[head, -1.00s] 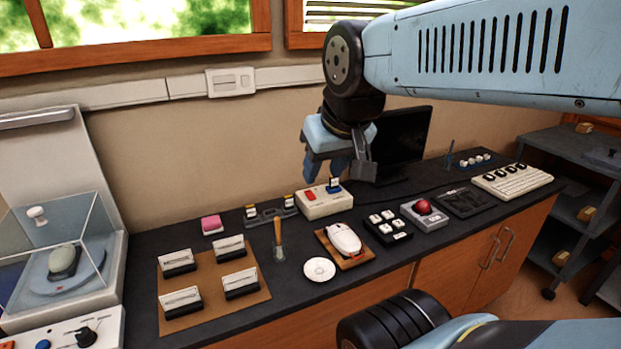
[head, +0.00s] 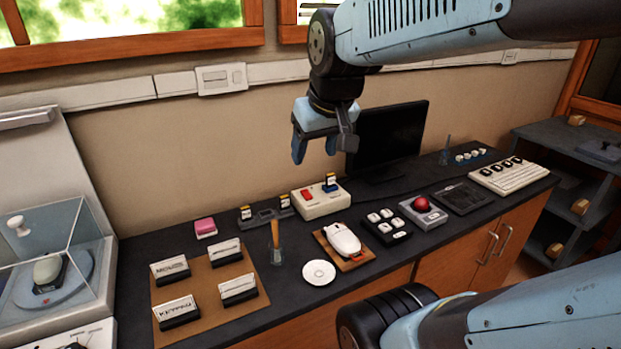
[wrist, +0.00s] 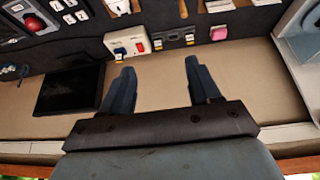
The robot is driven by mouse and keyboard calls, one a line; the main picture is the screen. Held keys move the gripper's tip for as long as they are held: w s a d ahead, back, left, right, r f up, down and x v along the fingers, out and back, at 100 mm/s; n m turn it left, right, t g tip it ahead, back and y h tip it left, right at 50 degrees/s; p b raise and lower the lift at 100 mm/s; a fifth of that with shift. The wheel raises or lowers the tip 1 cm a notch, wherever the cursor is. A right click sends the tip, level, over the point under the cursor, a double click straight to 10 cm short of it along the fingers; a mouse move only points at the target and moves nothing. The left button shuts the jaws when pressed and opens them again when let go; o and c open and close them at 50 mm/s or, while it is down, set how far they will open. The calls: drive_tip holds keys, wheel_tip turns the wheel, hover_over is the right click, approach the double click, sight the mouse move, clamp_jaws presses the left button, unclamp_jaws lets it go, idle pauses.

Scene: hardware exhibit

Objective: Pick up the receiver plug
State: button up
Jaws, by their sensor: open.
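The pictures do not label the receiver plug. A small dark blue plug with a pale and yellow label (head: 330,182) stands upright on a white box (head: 318,203) with a red switch. Two similar labelled pieces sit at the ends of a dark holder (head: 266,217) to its left. My gripper (head: 315,152) is open and empty, in the air above and slightly left of the upright plug. In the wrist view the white box (wrist: 127,44) lies beyond my open fingers (wrist: 157,66), and the dark holder (wrist: 176,40) shows beside it.
A black monitor (head: 388,140) stands close to the right of my gripper. A pink block (head: 205,227), a white mouse (head: 343,239), a white round dish (head: 319,272) and a red-button box (head: 423,212) share the dark counter. A glass case (head: 50,262) stands at the left.

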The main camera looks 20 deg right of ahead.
drive_tip(key=w+d+f, duration=0.2)
drive_tip(key=w+d, duration=0.1)
drive_tip(key=w, duration=0.5)
drive_tip(key=g, duration=0.1)
approach(331, 175)
drive_tip(key=x, duration=0.5)
drive_tip(key=shift+w+a+f, duration=0.15)
drive_tip(key=shift+a+f, duration=0.1)
drive_tip(key=shift+a, duration=0.05)
drive_tip(key=shift+d+x, duration=0.15)
drive_tip(key=shift+x, duration=1.2)
drive_tip(key=shift+d+x, duration=0.15)
drive_tip(key=shift+x, duration=1.15)
drive_tip(key=shift+c, duration=0.3)
drive_tip(key=c, duration=1)
drive_tip(key=shift+o, duration=0.2)
drive_tip(key=shift+r, duration=0.1)
